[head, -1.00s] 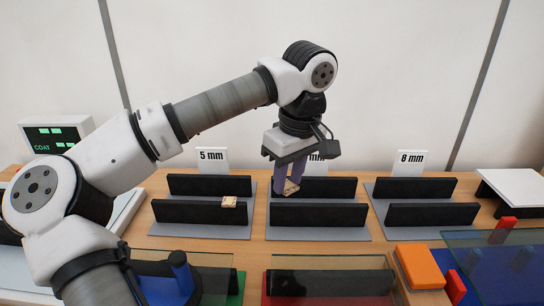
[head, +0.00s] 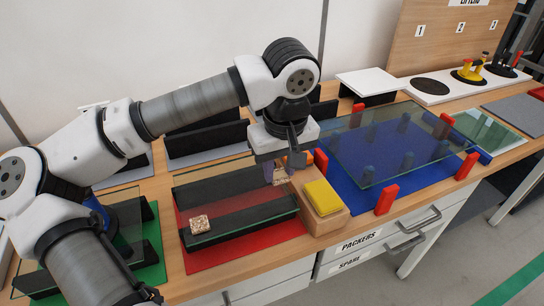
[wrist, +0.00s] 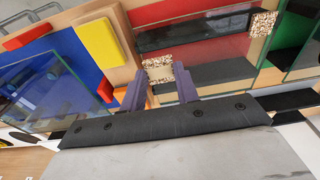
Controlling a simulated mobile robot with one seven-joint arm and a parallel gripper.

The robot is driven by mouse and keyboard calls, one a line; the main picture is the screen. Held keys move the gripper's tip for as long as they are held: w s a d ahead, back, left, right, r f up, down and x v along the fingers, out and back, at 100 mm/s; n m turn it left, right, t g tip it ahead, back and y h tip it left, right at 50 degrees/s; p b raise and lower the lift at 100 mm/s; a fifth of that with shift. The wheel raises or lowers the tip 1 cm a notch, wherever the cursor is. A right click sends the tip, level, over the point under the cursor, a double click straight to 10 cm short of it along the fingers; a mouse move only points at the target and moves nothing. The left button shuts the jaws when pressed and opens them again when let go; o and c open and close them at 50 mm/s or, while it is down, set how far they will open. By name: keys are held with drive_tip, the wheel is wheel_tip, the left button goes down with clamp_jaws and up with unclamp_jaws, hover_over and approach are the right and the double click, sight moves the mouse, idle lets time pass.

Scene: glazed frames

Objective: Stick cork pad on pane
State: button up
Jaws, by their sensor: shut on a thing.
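My gripper (head: 275,175) is shut on a small speckled cork pad (head: 282,174); the wrist view shows this pad (wrist: 158,68) between the two fingertips. It is at the right end of the glass pane (head: 235,202) over the red mat (head: 225,259); I cannot tell whether it touches the pane. A second cork pad (head: 200,224) lies at the pane's front left corner and also shows in the wrist view (wrist: 263,23). Black rails run along the pane's long sides.
A yellow pad (head: 323,197) on a wooden block (head: 326,219) stands just right of my gripper. Further right, a larger glass pane (head: 395,143) lies over a blue mat with red stops (head: 387,199). Black racks stand behind. A green mat (head: 150,276) lies left.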

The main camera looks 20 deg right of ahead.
sight(280, 177)
drive_tip(key=shift+f+b, duration=0.1)
drive_tip(key=shift+b, duration=0.25)
drive_tip(key=shift+f+b, duration=1.7)
drive_tip(key=shift+b, duration=0.1)
drive_tip(key=shift+f+b, duration=1.1)
drive_tip(key=shift+f, duration=0.05)
drive_tip(key=shift+f+b, duration=0.6)
drive_tip(key=shift+b, duration=0.1)
idle(0.6)
drive_tip(key=o, duration=0.9)
